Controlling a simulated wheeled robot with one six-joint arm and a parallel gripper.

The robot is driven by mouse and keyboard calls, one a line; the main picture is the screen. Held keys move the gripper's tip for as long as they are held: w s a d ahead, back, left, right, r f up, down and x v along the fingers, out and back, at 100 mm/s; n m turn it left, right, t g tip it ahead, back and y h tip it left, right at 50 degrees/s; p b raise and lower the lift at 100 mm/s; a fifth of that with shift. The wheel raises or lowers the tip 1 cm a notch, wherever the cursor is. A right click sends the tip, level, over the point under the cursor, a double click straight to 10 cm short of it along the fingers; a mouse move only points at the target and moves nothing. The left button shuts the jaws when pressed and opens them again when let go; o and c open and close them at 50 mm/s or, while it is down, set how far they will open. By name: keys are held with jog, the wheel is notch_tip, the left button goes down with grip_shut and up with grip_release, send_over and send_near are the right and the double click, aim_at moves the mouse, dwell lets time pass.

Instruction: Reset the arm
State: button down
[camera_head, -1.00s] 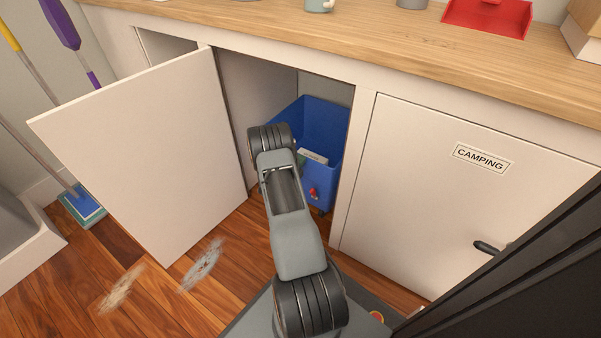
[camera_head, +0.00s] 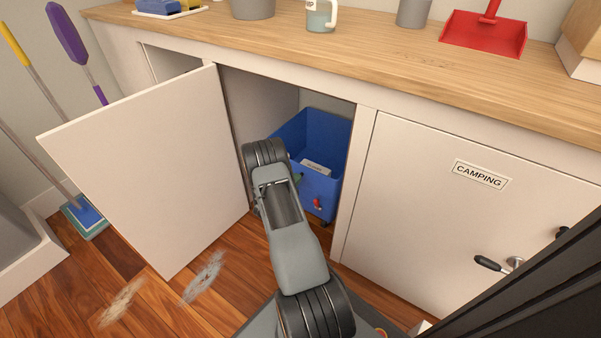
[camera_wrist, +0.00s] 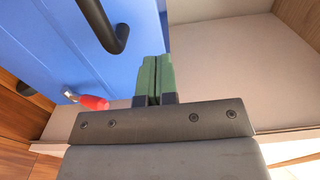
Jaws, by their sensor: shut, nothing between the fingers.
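My gripper (camera_wrist: 153,80) is shut, with its two green fingers together and nothing between them. In the wrist view it is beside a blue bin (camera_wrist: 60,50) with a black handle (camera_wrist: 104,25) and a red part (camera_wrist: 94,102). In the head view my arm reaches toward the open cabinet, where the blue bin (camera_head: 325,145) stands. Most of my gripper is hidden there behind my arm; a little green shows beside the bin. I cannot tell whether the gripper touches the bin.
An open white door (camera_head: 145,170) stands left of my arm. A closed door labelled CAMPING (camera_head: 430,200) is on the right. Pale smudges (camera_head: 203,277) mark the wooden floor.

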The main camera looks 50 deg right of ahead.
jog(key=s+a+p, duration=0.1)
jog(key=a+p, duration=0.1)
jog(key=a, duration=0.6)
jog(key=shift+s+a, duration=0.25)
jog(key=shift+a, duration=0.1)
jog(key=s+a+r+m+g+y+p, duration=0.2)
jog(key=r+m+p, duration=0.35)
jog(key=r, duration=0.55)
jog(key=s+a+r+m+g+y+p, duration=0.1)
jog(key=a+r+m+g+p, duration=0.15)
jog(key=r+m+p, duration=0.55)
jog(key=s+a+r+m+g+y+p, duration=0.1)
jog(key=s+r+m+g+y+p, duration=0.3)
jog(key=r, duration=0.9)
jog(key=s+a+r+m+t+y+p, duration=0.3)
jog(key=a+r+m+p, duration=0.5)
jog(key=r, duration=0.7)
jog(key=s+a+r+m+t+y+p, duration=0.3)
jog(key=a+r+m+t+y+p, duration=0.3)
jog(key=a+r+m, duration=0.6)
notch_tip(320, 180, up, 3)
jog(key=a+y+p, duration=0.2)
jog(key=a, duration=0.1)
jog(key=shift+f, duration=0.15)
